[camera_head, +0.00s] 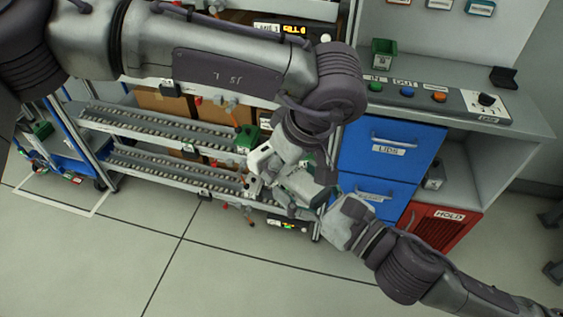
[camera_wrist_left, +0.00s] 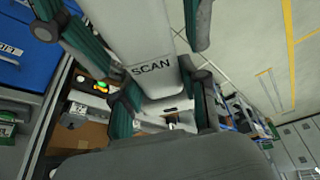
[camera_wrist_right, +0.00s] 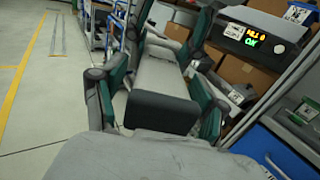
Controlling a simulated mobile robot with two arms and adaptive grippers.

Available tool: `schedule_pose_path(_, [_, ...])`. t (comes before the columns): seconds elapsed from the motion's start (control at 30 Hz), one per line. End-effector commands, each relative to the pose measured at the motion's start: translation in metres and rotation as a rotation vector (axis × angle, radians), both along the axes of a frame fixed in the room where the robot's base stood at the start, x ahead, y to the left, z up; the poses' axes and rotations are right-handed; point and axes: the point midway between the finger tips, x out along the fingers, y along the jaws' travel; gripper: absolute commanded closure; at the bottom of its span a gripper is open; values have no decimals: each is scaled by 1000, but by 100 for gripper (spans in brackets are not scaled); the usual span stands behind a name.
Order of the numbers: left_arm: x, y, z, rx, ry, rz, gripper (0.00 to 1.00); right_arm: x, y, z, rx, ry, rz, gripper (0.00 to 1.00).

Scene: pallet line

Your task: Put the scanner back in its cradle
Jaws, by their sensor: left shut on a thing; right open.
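The scanner is a pale grey tool marked SCAN, seen large in the left wrist view (camera_wrist_left: 155,75). My left gripper (camera_head: 283,172) is shut on it, with teal fingers on both sides. In the right wrist view, the scanner's pale body and dark grey end (camera_wrist_right: 160,108) lie between the spread fingers of my right gripper (camera_head: 308,197). That gripper is open around the end; I cannot tell if it touches. Both grippers meet in front of the rack in the head view, hiding much of the scanner. A small black holder (camera_head: 503,79) on the counter may be the cradle, but I cannot be sure.
Blue drawers (camera_head: 390,147) and a red HOLD bin (camera_head: 436,228) stand below. A roller rack (camera_head: 150,122) fills the left. Floor in front is clear.

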Motion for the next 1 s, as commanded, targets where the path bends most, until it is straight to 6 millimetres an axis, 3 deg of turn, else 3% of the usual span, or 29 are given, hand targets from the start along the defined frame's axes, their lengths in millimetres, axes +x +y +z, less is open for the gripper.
schedule_pose_path(1.0, [0, 0, 1, 0, -2, 1, 100, -34, -112, -87, -2, 5, -602, 28])
